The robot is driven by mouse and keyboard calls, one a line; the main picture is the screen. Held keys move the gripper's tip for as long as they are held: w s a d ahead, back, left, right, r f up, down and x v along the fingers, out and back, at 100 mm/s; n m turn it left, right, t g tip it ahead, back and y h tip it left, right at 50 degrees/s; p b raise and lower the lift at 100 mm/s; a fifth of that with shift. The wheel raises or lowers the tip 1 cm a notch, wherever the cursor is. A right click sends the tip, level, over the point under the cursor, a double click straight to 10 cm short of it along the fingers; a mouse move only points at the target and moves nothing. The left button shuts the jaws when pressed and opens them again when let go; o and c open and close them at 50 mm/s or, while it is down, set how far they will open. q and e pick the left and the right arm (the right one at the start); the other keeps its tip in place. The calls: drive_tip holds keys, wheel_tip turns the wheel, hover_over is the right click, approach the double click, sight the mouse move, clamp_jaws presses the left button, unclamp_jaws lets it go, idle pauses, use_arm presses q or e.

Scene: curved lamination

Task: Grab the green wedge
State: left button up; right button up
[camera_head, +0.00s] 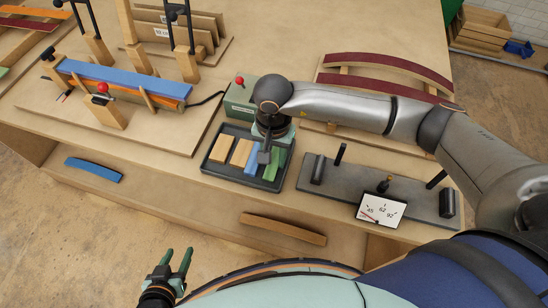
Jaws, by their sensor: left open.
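The green wedge (280,165) lies at the right end of a dark tray (237,176) on the bench. A blue wedge (252,160) lies to its left, and two wooden wedges (230,151) lie further left. My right gripper (266,156) points down into the tray, in front of the upper parts of the blue and green wedges. Its fingers are small and partly hidden, so I cannot tell whether they are open or touch the green wedge. My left gripper (177,266) is open and empty, low in the view, away from the bench top.
A dark metal plate with posts (330,182) and a dial card (381,209) stands right of the tray. A green box with a red knob (240,96) stands behind it. A clamped blue-topped lamination (120,78) is at the left. A curved wooden strip (283,229) lies in front.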

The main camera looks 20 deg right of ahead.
drive_tip(key=shift+r, duration=0.1)
clamp_jaws()
drive_tip(key=shift+r, duration=0.1)
idle(0.3)
